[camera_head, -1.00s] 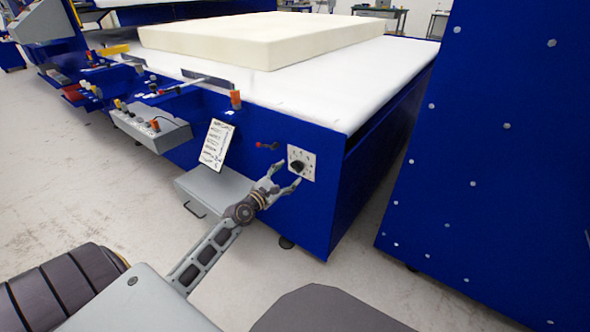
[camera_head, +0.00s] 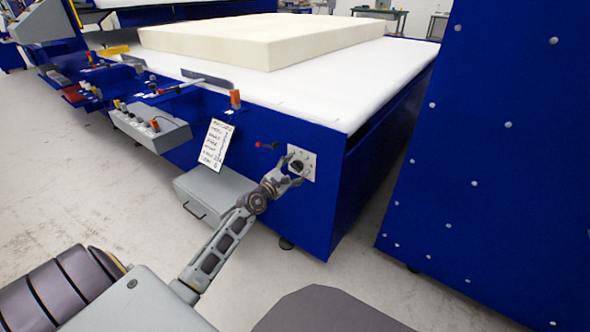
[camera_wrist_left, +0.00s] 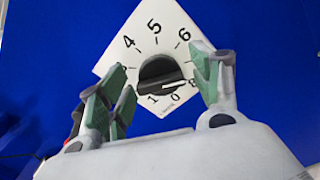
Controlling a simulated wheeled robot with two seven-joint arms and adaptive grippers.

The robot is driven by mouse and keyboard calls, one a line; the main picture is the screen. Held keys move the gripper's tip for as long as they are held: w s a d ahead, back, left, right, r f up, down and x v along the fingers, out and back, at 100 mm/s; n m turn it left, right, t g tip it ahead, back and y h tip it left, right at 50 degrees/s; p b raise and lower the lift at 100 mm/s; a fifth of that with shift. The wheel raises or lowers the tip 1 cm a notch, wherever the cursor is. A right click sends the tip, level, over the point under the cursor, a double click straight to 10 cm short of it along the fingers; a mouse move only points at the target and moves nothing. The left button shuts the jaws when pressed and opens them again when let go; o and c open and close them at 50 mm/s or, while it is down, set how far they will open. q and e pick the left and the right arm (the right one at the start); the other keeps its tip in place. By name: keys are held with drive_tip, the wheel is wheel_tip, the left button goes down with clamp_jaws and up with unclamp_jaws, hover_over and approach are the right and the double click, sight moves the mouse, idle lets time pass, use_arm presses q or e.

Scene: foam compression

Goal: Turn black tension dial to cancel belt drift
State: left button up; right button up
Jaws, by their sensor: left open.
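The black tension dial (camera_head: 297,166) sits on a white numbered plate (camera_head: 308,160) on the blue front panel of the machine, near its right corner. In the left wrist view the dial (camera_wrist_left: 160,74) shows its pale pointer line toward the lower right, near the 8, on the white plate (camera_wrist_left: 140,40). My left gripper (camera_head: 292,170) is at the dial. In the wrist view its green-padded fingers (camera_wrist_left: 165,85) are spread on either side of the dial, with space between them and the knob. My right gripper is not in view.
A red-knobbed lever (camera_head: 266,145) sticks out just left of the plate. A white written card (camera_head: 216,144) and a grey box (camera_head: 212,192) are further left. A cream foam block (camera_head: 265,40) lies on the white belt (camera_head: 340,85). A tall blue panel (camera_head: 490,150) stands at right.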

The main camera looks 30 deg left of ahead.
use_arm(q)
drive_tip(key=shift+c, duration=0.5)
drive_tip(key=c, duration=0.9)
drive_tip(key=shift+c, duration=0.2)
